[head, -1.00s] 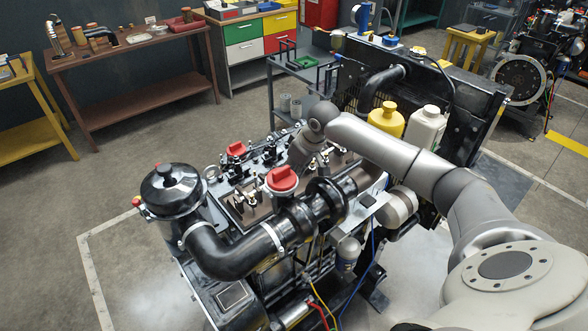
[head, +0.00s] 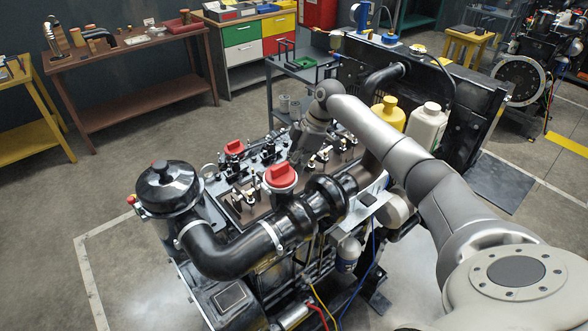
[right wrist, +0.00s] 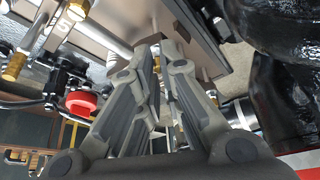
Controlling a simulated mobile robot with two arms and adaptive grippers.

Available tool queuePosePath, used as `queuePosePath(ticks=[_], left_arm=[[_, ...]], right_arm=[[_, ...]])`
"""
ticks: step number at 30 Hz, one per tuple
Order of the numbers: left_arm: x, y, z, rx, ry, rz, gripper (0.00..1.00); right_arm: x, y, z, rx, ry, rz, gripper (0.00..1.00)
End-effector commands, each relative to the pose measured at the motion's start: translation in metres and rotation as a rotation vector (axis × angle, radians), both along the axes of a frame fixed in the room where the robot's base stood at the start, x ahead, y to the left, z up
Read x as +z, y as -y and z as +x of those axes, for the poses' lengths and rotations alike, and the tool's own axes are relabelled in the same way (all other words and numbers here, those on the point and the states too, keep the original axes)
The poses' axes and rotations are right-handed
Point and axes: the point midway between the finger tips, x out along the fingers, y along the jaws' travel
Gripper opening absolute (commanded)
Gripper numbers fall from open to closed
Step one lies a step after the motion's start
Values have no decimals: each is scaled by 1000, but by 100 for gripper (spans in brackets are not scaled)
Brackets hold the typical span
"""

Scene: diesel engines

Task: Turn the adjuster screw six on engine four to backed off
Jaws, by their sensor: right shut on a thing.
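The diesel engine (head: 225,213) stands in front of me, with its row of valve gear and small adjuster screws along the top. My right gripper (head: 297,160) reaches down onto the far part of this row, beyond the red filler cap (head: 281,176). In the right wrist view my right gripper (right wrist: 162,48) has its fingers closed together at an adjuster screw, which is mostly hidden by the fingertips. My left gripper is not in view.
A black intake pipe (head: 240,252) runs along the engine's near side. A brown workbench (head: 130,50) is at the back left; the floor at left is clear.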

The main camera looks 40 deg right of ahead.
Motion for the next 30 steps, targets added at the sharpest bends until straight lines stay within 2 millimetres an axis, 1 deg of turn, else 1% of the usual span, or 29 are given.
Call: queuePosePath(ticks=[1, 18, 24, 30], left_arm=[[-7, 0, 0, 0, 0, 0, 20], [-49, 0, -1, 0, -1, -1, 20], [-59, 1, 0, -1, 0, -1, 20], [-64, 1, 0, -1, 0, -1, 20]], right_arm=[[-1, -1, 3, 44, 5, 4, 0], [-1, -1, 7, 556, 7, 1, 0], [-1, 0, 7, 678, 5, 0, 0], [0, -1, 8, 753, 5, 0, 0]])
